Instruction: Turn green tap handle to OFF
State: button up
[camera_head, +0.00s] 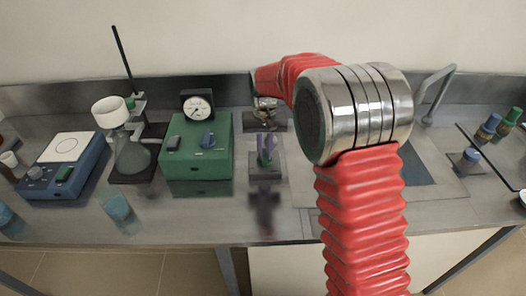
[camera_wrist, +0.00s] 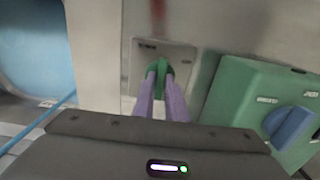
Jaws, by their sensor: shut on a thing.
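The green tap handle (camera_wrist: 161,68) stands on a pale grey plate (camera_wrist: 183,55) in the wrist view. The small lettering on the plate is too blurred to read. My gripper (camera_wrist: 159,84) has two purple fingers, one on each side of the handle, shut on it. In the head view my gripper (camera_head: 267,148) comes down on the handle (camera_head: 265,161), over the small plate (camera_head: 266,174) on the bench. The fingers partly hide the handle.
A green box (camera_head: 187,172) with a blue knob (camera_head: 208,139) and a dial gauge (camera_head: 198,105) stands close left of the tap. A flask (camera_head: 131,158) and a blue stirrer (camera_head: 58,171) stand further left. A sink (camera_head: 418,165) lies right, partly behind my red arm.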

jog(key=shift+a, duration=0.2)
grip_shut()
jog(key=shift+d, duration=0.1)
jog(key=shift+n, duration=0.3)
jog(key=n, duration=0.4)
jog(key=shift+n, duration=0.4)
jog(key=n, duration=0.9)
jog(key=shift+d+n, duration=0.1)
jog(key=shift+n, duration=1.7)
